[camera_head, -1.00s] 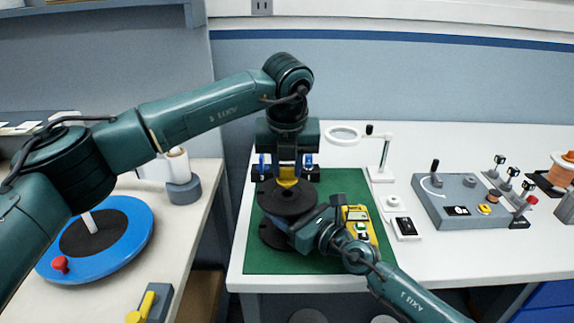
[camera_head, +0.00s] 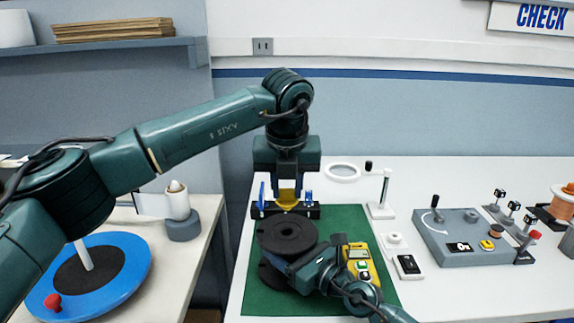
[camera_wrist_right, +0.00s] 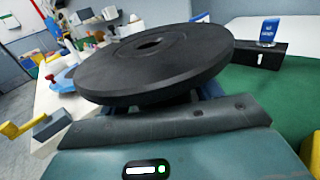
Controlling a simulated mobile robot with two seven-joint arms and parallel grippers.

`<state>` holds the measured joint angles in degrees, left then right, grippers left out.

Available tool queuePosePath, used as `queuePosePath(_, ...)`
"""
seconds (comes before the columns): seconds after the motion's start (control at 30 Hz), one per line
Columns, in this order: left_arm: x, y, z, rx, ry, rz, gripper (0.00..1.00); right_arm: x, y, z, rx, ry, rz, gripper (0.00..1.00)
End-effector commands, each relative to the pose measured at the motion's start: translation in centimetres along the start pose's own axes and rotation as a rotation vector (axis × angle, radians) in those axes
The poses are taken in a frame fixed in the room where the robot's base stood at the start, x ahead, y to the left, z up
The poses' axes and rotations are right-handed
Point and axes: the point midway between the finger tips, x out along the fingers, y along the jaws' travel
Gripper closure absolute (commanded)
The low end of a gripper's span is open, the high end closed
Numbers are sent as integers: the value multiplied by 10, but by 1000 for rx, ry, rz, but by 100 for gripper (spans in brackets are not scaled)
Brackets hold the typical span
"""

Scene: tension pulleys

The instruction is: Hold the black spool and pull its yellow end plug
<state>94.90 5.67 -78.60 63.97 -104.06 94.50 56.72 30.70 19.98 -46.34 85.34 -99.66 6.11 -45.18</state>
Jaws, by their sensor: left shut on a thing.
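The black spool (camera_head: 287,236) stands upright on the green mat, its upper flange showing a dark open centre hole. In the right wrist view the spool's flange (camera_wrist_right: 155,62) fills the middle, above my right gripper's blue fingers. My left gripper (camera_head: 288,196) points down above and behind the spool, shut on the yellow end plug (camera_head: 287,207), which is apart from the flange. My right gripper (camera_head: 284,264) reaches in low from the right between the flanges. The upper flange hides its fingertips, so I cannot see how they close.
A black block with blue posts (camera_head: 307,211) stands behind the spool. A yellow meter (camera_head: 360,262) lies right of it, close to my right arm. A magnifier stand (camera_head: 382,209) and a grey crank box (camera_head: 460,237) stand further right. The mat (camera_head: 350,216) is bare at back right.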

Motion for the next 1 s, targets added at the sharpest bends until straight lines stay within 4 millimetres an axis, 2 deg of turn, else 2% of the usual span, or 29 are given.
queuePosePath(0.03,0,0,0,0,0,0,93,0,0,0,0,0,0,33)
queuePosePath(0.2,0,0,0,0,0,0,93,0,0,0,0,0,0,19)
queuePosePath(0.43,0,0,0,0,0,0,93,0,0,0,0,-1,0,19)
queuePosePath(0.57,0,0,0,0,0,0,93,-9,0,0,2,-1,-1,19)
queuePosePath(0.67,0,0,0,0,0,0,93,-25,0,-1,0,0,-1,19)
queuePosePath(1.0,0,0,0,0,0,0,93,-99,0,-1,-2,4,0,19)
